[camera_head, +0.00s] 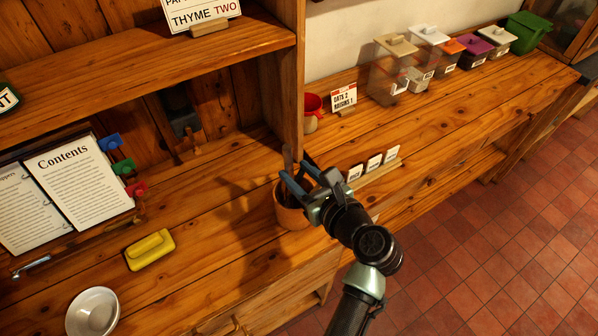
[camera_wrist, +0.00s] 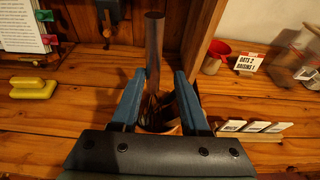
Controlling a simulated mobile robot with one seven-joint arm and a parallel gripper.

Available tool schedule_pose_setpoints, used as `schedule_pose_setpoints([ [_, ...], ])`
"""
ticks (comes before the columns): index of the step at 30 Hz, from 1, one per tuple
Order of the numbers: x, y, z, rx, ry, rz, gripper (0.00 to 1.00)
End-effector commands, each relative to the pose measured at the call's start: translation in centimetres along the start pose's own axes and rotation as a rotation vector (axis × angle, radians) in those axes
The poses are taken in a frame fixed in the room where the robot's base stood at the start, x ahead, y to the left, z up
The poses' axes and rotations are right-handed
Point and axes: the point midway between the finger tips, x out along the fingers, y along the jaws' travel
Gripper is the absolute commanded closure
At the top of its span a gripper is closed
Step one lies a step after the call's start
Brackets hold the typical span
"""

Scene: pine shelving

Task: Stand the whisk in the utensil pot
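The utensil pot (camera_head: 291,217) is a terracotta-orange pot on the wooden counter, beside the shelf's upright post. Its rim (camera_wrist: 172,131) shows partly between my fingers in the wrist view. What looks like the whisk (camera_wrist: 154,50) stands nearly upright in the pot, its grey-brown handle up and darker, wire-like loops low at the pot's mouth. The handle top (camera_head: 287,158) also shows in the head view. My gripper (camera_head: 302,177) is over the pot with its blue fingers spread. In the wrist view the fingers (camera_wrist: 157,82) stand apart on either side, with gaps to the handle.
A yellow block with a handle (camera_head: 150,250) and a metal bowl (camera_head: 93,311) lie left of the pot. A card holder (camera_head: 373,164) stands just right of it, a red cup (camera_head: 313,105) behind. The shelf post (camera_head: 291,80) rises close behind the pot.

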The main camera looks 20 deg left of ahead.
Motion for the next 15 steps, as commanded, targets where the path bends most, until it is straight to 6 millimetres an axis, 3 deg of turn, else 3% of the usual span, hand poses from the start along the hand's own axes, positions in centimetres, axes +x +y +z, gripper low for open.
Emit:
schedule_pose_setpoints([
  [10, -0.3, -0.1, -0.1, 0.001, 0.001, -0.004, 0.44],
  [15, -2.4, -0.2, -0.2, 0.001, 0.002, -0.006, 0.44],
])
